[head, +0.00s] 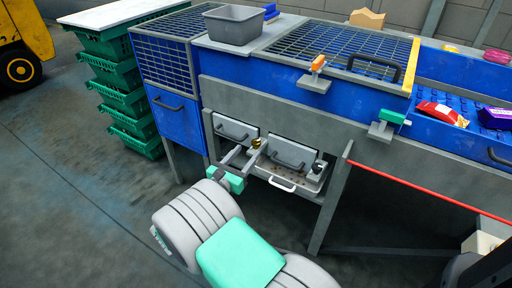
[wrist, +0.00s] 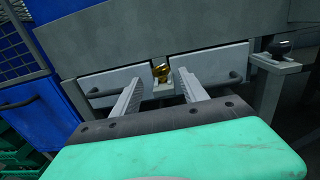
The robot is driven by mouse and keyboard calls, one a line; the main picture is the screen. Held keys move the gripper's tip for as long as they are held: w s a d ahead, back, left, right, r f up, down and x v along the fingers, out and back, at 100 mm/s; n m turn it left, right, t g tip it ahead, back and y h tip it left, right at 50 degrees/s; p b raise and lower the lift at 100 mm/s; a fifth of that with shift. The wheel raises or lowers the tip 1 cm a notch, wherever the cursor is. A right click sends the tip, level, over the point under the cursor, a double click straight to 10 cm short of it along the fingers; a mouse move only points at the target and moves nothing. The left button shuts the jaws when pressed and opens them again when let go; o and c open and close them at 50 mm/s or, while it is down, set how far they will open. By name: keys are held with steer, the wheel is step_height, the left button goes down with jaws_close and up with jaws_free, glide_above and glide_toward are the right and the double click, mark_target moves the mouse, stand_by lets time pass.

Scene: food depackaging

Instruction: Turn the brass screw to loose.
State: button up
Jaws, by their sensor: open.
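The brass screw (wrist: 161,71) is a small golden knob on a pale bracket between two grey drawer fronts. It also shows in the head view (head: 257,143), just beyond the fingertips. My gripper (wrist: 157,82) is open, with one finger on each side of the screw in the wrist view. In the head view my gripper (head: 243,154) reaches to the screw from the front left. I cannot tell whether either finger touches the screw.
Two grey hatches with dark handles, left (head: 231,128) and right (head: 290,153), flank the screw. A dark knob (wrist: 281,48) sits on a bracket to the right. A tray with a white handle (head: 283,185) is below. Green crates (head: 128,103) stand at left.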

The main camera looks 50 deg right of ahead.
mark_target(254, 146)
steer(key=shift+w+d+r+p, duration=0.1)
steer(key=shift+d+r+p, duration=0.05)
steer(key=shift+d+p, duration=0.85)
steer(key=d, duration=0.1)
steer(key=d+b, duration=0.1)
steer(key=d, duration=0.2)
steer(key=shift+w+d+f, duration=0.2)
steer(key=shift+f, duration=0.1)
steer(key=shift+w+d+b, duration=0.15)
steer(key=shift+d+b, duration=0.15)
steer(key=shift+d, duration=0.1)
steer(key=shift+r, duration=0.1)
steer(key=shift+c, duration=0.5)
jaws_close()
